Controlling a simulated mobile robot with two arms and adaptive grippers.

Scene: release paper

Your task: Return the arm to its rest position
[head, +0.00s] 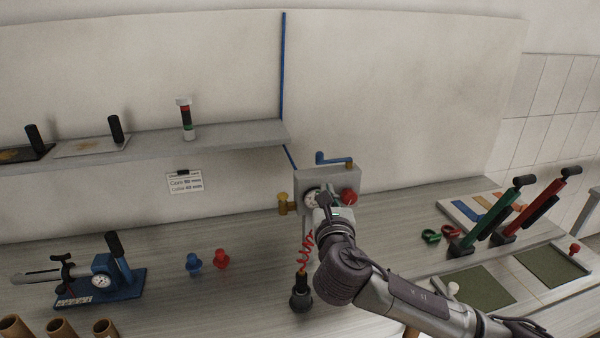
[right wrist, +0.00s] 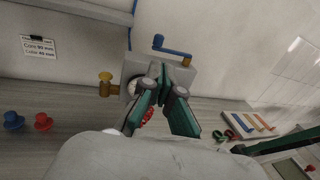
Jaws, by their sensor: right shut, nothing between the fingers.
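My right arm comes in from the lower right in the head view, and its gripper (head: 325,205) is in front of the grey box with gauge and handles (head: 345,180). In the right wrist view my right gripper (right wrist: 162,72) is shut and empty, with its fingertips over the face of the same box (right wrist: 182,76). I cannot tell whether the fingertips touch it. The box carries a blue crank, a brass valve and a red knob (head: 349,196). The gripper partly hides the gauge. My left gripper is not in view.
A red coiled hose with a black nozzle (head: 301,299) hangs beside my arm. A blue gauge tool (head: 112,272), blue and red plugs (head: 221,260) and cardboard tubes (head: 60,328) are on the left. Red and green lever tools (head: 530,205) stand right. A shelf (head: 150,143) runs above.

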